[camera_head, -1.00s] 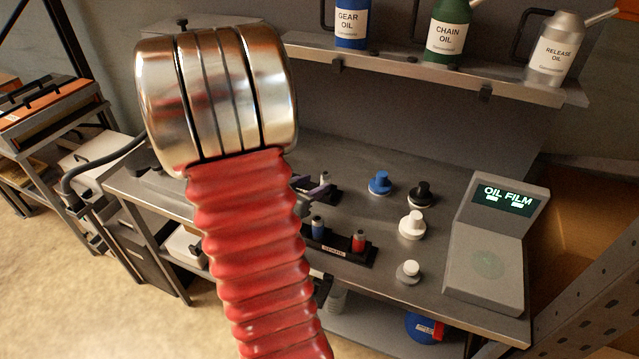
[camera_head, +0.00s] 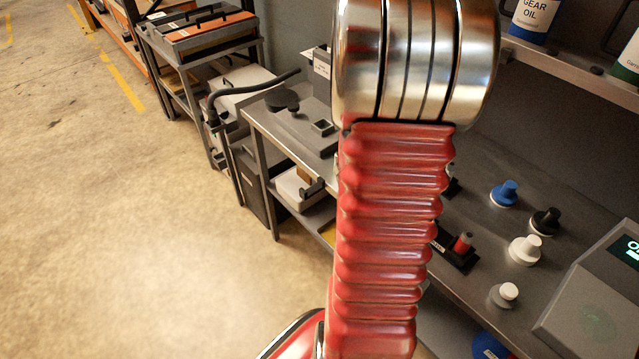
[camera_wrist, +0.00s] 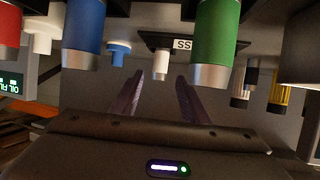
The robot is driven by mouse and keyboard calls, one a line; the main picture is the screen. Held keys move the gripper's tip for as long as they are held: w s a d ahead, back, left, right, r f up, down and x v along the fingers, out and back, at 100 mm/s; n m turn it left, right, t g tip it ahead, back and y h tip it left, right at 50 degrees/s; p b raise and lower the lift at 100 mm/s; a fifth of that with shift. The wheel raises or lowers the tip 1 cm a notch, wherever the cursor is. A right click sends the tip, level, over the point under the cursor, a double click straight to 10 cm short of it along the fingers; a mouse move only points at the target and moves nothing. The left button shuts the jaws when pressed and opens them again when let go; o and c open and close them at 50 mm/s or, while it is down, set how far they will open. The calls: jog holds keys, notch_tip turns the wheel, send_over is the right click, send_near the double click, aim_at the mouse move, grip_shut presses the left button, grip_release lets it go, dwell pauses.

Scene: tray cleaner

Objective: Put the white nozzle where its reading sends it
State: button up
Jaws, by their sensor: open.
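A white nozzle (camera_head: 525,250) stands on the bench in the head view, in front of a black nozzle (camera_head: 545,221) and a blue nozzle (camera_head: 505,193). A smaller white-topped piece on a grey base (camera_head: 505,294) stands nearer. The reading device (camera_head: 598,310) is cut off at the right edge; its screen (camera_wrist: 11,85) shows "OIL FI…" in the wrist view. My gripper (camera_wrist: 160,76) is open in the wrist view, fingers apart. A small white piece (camera_wrist: 161,64) shows beyond the fingertips; I cannot tell which piece it is. My arm hides the gripper in the head view.
A black holder (camera_head: 458,256) with a red piece (camera_head: 463,243) stands beside my arm. In the wrist view, large blue (camera_wrist: 84,30) and green (camera_wrist: 216,40) cylinders loom close. A shelf (camera_head: 570,68) with oil cans overhangs the bench. Open floor lies at left.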

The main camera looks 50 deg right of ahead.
jog(key=w+a+r+n+t+y, duration=0.1)
jog(key=w+a+r+n+t, duration=0.2)
jog(key=w, duration=0.5)
jog(key=w+a+r+n+t, duration=0.1)
jog(key=w+a+t, duration=0.2)
jog(key=w+t, duration=0.35)
jog(key=w+a+r+n+t+y, duration=0.2)
jog(key=w+a+r+n+y, duration=0.1)
jog(key=w+a, duration=0.45)
jog(key=w+a+r+n+t+y, duration=0.25)
jog(key=w+a, duration=0.35)
jog(key=a, duration=0.3)
jog(key=s+a+r+n+y, duration=0.1)
jog(key=a+n+y, duration=0.2)
jog(key=a, duration=0.5)
jog(key=s+a+r+n+y, duration=0.15)
jog(key=a+n, duration=0.25)
jog(key=a, duration=0.4)
jog(key=s+a+r+n+g+y, duration=0.1)
jog(key=s+a+n+g, duration=0.3)
jog(key=s+a, duration=0.4)
jog(key=s+y, duration=0.1)
jog(key=s, duration=0.3)
jog(key=shift+s+a+n, duration=0.35)
jog(key=shift+s, duration=0.05)
